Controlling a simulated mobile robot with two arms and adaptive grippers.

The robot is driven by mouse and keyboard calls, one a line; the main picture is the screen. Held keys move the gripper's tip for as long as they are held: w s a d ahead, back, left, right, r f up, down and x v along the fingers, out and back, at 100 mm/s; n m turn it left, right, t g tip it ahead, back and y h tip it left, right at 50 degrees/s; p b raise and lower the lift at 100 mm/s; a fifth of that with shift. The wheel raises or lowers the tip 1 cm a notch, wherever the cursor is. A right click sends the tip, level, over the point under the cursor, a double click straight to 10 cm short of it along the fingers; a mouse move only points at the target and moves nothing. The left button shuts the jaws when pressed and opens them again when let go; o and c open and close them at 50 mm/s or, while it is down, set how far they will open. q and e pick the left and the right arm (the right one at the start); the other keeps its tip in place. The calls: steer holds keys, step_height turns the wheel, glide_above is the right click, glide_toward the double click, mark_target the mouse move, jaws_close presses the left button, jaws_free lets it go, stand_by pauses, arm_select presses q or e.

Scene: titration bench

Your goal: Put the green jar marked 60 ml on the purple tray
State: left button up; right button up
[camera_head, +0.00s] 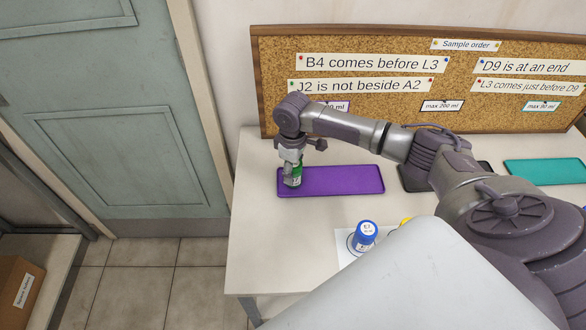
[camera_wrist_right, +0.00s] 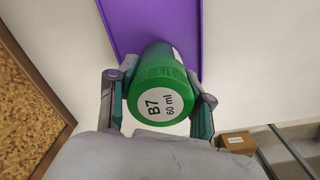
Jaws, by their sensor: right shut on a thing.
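The green jar (camera_wrist_right: 160,88) shows its white label, "B7 60 ml", in the right wrist view. My right gripper (camera_head: 291,172) is shut on it, one finger on each side. In the head view the green jar (camera_head: 297,171) is at the left end of the purple tray (camera_head: 345,181), partly hidden by the gripper. It appears upright; I cannot tell whether its base touches the tray. The purple tray (camera_wrist_right: 125,18) also shows behind the jar in the right wrist view. The rest of the tray is bare. My left gripper is not in view.
A blue-lidded jar (camera_head: 364,236) and a partly hidden yellow one (camera_head: 405,221) stand on a white sheet nearer the front. A dark tray (camera_head: 413,182) and a teal tray (camera_head: 545,172) lie to the right. A cork board (camera_head: 275,60) stands behind.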

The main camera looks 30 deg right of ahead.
steer(key=o, duration=1.2)
steer(key=shift+f, duration=0.15)
step_height(320, 180, up, 12)
steer(key=shift+r+b, duration=0.2)
steer(key=shift+b, duration=0.25)
steer(key=shift+f, duration=0.1)
